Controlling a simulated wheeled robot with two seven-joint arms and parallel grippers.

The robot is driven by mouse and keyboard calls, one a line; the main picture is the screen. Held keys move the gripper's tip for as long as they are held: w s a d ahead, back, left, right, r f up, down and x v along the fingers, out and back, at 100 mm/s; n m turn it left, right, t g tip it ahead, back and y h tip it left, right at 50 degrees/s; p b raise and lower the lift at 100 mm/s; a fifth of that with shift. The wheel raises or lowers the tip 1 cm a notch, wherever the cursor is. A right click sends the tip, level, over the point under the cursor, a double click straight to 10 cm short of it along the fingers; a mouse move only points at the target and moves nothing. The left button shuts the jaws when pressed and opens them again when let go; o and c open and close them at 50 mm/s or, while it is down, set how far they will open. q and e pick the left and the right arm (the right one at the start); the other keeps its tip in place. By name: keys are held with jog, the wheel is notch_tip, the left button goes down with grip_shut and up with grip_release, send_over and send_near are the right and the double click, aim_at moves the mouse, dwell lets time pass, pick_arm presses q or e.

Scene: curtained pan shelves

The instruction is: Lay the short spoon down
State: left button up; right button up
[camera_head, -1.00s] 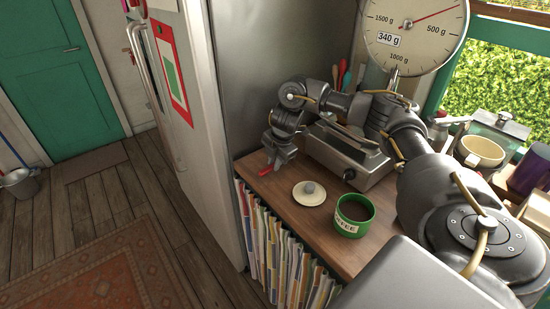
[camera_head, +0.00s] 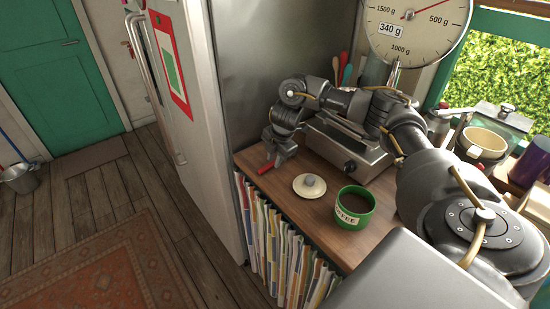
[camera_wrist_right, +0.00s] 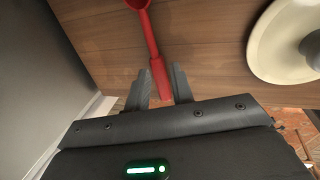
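The short red spoon (camera_head: 267,168) is at the far left end of the wooden counter in the head view. In the right wrist view the spoon (camera_wrist_right: 150,40) has its bowl at the top edge, partly cut off, and its handle end between the fingers of my right gripper (camera_wrist_right: 160,82). Narrow gaps show beside the handle, so the fingers look open around it. The spoon looks flat on or very close to the wood. My right gripper also shows in the head view (camera_head: 278,155), pointing down over the counter. My left gripper is out of view.
A cream lid with a grey knob (camera_head: 309,186) and a green coffee tin (camera_head: 354,207) stand in front. The fridge (camera_head: 215,150) borders the counter's left side. Bare wood lies between spoon and lid.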

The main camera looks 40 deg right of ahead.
jog(key=shift+o, duration=0.4)
jog(key=o, duration=0.5)
jog(key=shift+s+r, duration=0.1)
jog(key=shift+r, duration=0.4)
jog(key=p+v, duration=0.1)
jog(key=v, duration=0.8)
jog(key=shift+s+r+p, duration=0.15)
jog(key=shift+r+p, duration=0.2)
jog(key=shift+r, duration=0.05)
jog(key=shift+f, duration=0.1)
jog(key=b+x, duration=0.1)
jog(key=x, duration=0.9)
jog(key=shift+f+b, duration=0.3)
jog(key=shift+r, duration=0.3)
